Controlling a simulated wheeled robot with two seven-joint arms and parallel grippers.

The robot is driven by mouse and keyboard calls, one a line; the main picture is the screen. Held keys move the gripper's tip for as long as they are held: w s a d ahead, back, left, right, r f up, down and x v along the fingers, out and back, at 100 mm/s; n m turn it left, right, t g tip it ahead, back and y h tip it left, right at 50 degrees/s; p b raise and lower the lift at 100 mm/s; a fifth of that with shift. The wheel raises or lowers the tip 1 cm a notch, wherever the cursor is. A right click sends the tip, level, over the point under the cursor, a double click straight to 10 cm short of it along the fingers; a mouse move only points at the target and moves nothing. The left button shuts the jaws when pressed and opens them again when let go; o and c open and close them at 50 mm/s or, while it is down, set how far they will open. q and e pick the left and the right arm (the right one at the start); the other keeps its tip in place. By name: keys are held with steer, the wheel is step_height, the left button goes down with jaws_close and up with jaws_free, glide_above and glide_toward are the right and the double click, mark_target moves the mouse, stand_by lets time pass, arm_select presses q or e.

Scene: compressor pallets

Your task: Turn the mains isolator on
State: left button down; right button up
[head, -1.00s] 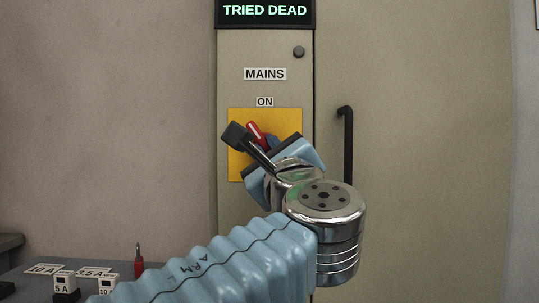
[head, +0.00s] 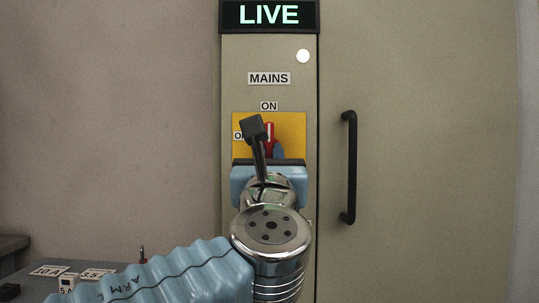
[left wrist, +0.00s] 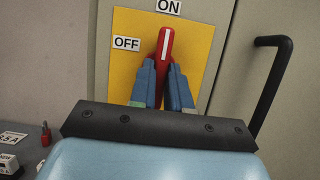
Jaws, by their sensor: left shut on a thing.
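The mains isolator is a red handle (head: 269,133) on a yellow plate (head: 297,130), under the MAINS and ON labels. In the left wrist view the red handle (left wrist: 165,45) stands upright, its tip just below the ON label (left wrist: 169,7), with the OFF label (left wrist: 126,43) to its left. My left gripper (left wrist: 165,80) is shut on the handle, one blue finger on each side. In the head view my left gripper (head: 272,152) partly hides the handle and the plate. The display (head: 268,14) above reads LIVE, and the round lamp (head: 303,56) is lit white. My right gripper is not in view.
A black door handle (head: 349,168) stands out from the cabinet door to the right of the isolator. At the lower left, a bench (head: 28,274) carries labelled fuse pieces (head: 67,283) and a small red-handled tool (head: 143,255).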

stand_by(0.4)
arm_select(q)
steer(key=c, duration=1.1)
jaws_free()
steer(key=shift+s+f, duration=0.25)
steer(key=shift+s, duration=0.05)
steer(key=b+v, duration=0.3)
steer(key=v, duration=1)
